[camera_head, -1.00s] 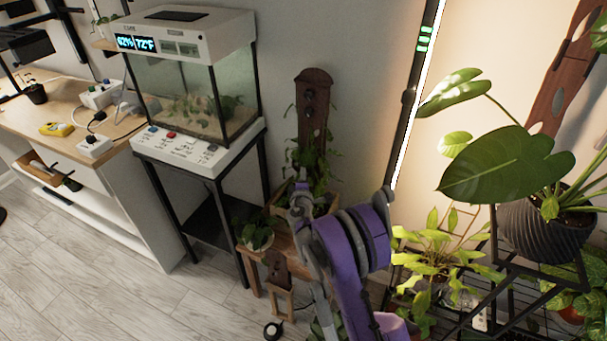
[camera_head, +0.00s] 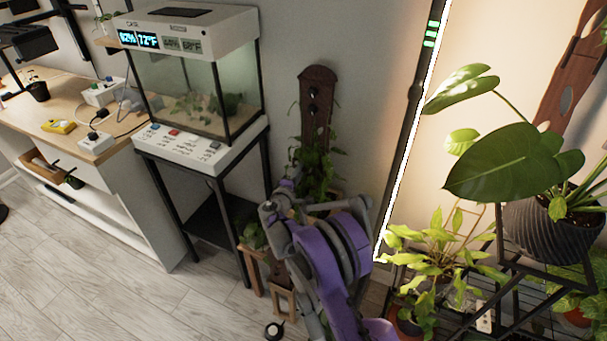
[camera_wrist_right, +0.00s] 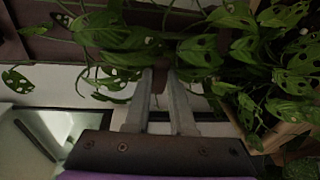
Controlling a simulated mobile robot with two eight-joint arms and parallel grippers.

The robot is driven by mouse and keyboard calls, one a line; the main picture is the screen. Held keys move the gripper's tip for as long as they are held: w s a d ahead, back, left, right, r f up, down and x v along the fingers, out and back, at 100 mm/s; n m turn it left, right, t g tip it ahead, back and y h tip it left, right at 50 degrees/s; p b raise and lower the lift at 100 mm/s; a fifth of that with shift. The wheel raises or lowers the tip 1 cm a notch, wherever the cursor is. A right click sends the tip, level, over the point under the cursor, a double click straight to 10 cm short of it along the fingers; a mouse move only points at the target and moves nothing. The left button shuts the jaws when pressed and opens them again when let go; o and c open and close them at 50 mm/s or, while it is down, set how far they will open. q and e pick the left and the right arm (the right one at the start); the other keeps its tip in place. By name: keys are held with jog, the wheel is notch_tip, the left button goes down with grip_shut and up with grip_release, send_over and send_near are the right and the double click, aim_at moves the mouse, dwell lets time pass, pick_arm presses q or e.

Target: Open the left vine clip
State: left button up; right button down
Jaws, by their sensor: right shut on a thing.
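A dark brown plank (camera_head: 318,90) with holes stands upright by the wall in the head view, with a leafy vine (camera_head: 318,160) around its lower part. In the right wrist view the vine (camera_wrist_right: 205,50) hangs across the top. My right gripper (camera_wrist_right: 161,76) has its two grey fingers close together among the leaves, shut on a small dark brown piece that looks like the left vine clip (camera_wrist_right: 159,82). Leaves and fingers hide most of it, so its shape is unclear. In the head view my purple right arm hides the contact. My left gripper is out of view.
A glass terrarium (camera_head: 200,90) on a black stand is left of the plank. A light strip (camera_head: 412,130) rises to its right. A large potted plant (camera_head: 545,230) and yellow-green plants (camera_head: 435,250) crowd the right. The floor (camera_head: 110,290) at lower left is clear.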

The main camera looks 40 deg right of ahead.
jog(key=shift+w+a+f+m+g+h+b, duration=0.1)
jog(key=shift+w+a+m+g+h+b, duration=0.45)
jog(key=shift+m+g, duration=0.7)
jog(key=shift+w+a+r+m+g+h+b, duration=0.1)
jog(key=shift+w+a+m+g+h+b, duration=0.15)
jog(key=shift+w+m+g, duration=0.9)
jog(key=shift+w+a+f+m+g+h+b, duration=0.15)
jog(key=shift+a+m+g+h+b, duration=0.35)
jog(key=shift+g, duration=1.3)
jog(key=shift+m, duration=0.3)
jog(key=c, duration=0.8)
grip_release()
jog(key=shift+d, duration=0.1)
jog(key=shift+o, duration=0.2)
jog(key=shift+w, duration=0.1)
jog(key=a+r+p, duration=0.1)
jog(key=a, duration=0.9)
jog(key=shift+s+a+r, duration=0.2)
jog(key=shift+a+r, duration=0.05)
jog(key=shift+a, duration=0.15)
